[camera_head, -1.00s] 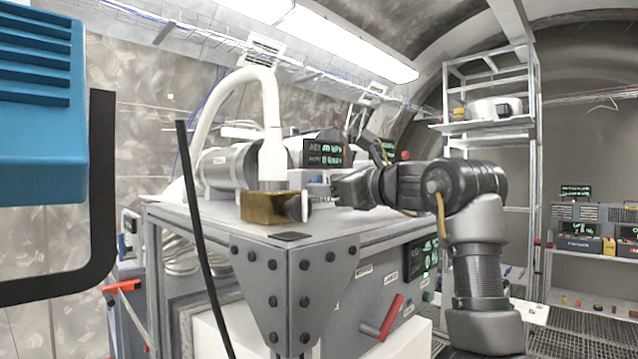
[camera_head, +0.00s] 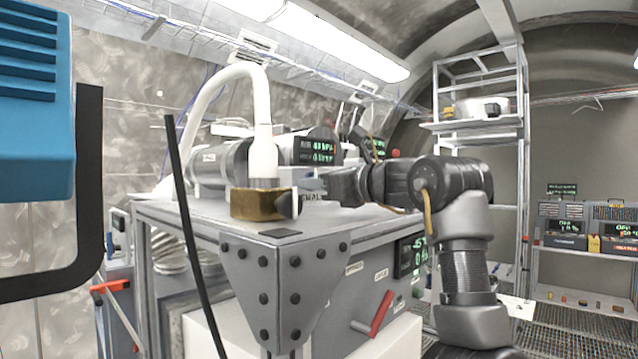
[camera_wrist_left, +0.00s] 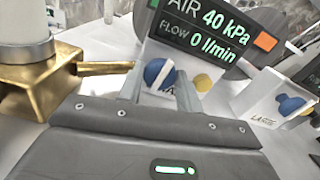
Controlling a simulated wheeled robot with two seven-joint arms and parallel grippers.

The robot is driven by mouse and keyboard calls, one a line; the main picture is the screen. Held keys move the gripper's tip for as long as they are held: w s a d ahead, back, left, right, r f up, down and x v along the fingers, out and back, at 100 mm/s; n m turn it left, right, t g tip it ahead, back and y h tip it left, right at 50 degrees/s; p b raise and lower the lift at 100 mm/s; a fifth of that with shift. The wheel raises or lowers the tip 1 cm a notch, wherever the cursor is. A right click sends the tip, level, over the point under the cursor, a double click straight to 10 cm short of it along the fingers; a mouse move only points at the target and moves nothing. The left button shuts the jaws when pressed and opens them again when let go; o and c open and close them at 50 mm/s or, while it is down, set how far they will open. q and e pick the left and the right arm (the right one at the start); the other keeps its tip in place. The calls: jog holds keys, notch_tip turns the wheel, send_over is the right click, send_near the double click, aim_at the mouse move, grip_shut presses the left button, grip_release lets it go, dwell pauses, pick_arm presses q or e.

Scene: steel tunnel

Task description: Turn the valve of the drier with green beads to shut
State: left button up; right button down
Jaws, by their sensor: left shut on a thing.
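My left gripper (camera_head: 312,184) reaches in from the right over the bench in the head view, its tips beside a brass block (camera_head: 262,204). In the left wrist view its two grey fingers are closed around a blue round knob (camera_wrist_left: 153,72) with a white bar across it, below a display (camera_wrist_left: 205,35) reading AIR 40 kPa and FLOW 0 l/min. The fingers hide part of the knob. The brass block (camera_wrist_left: 38,85) has a brass lever (camera_wrist_left: 105,68) pointing toward the left finger. I cannot make out any green beads. My right gripper is not in view.
A white hose (camera_head: 262,130) rises from the brass block. A second blue knob (camera_wrist_left: 290,105) sits on a unit to the right. A red-handled lever (camera_head: 380,313) sticks out of the bench front. A tall shelf (camera_head: 478,125) stands behind.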

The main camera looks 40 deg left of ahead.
pick_arm(q)
jog(key=m, duration=0.5)
jog(key=shift+b, duration=0.3)
jog(key=shift+m, duration=0.4)
jog(key=o, duration=1)
jog(key=shift+d, duration=0.1)
